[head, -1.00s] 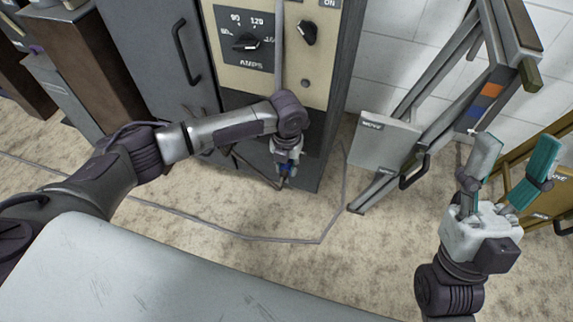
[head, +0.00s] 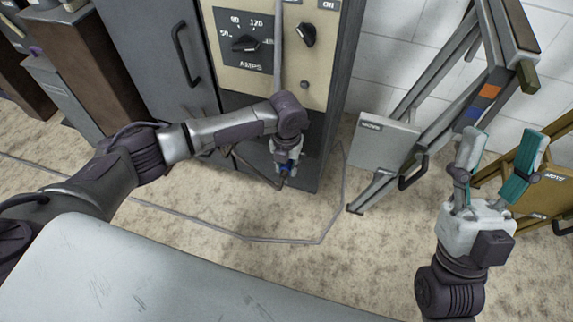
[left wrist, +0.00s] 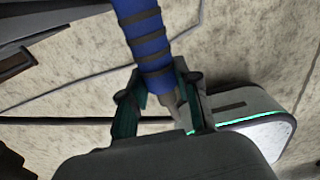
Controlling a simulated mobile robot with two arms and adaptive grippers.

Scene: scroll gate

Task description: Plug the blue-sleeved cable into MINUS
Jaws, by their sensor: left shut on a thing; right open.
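My left gripper (head: 286,160) points down in front of the cabinet's lower front, low over the floor. No socket marked MINUS can be read in either view.
The cabinet has a cream panel (head: 262,77) with an AMPS dial (head: 246,43) and an ON knob (head: 306,34). A thin grey cable (head: 270,239) lies along the floor. A folding frame with a grey plate (head: 383,142) leans at the right. Open floor lies between.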

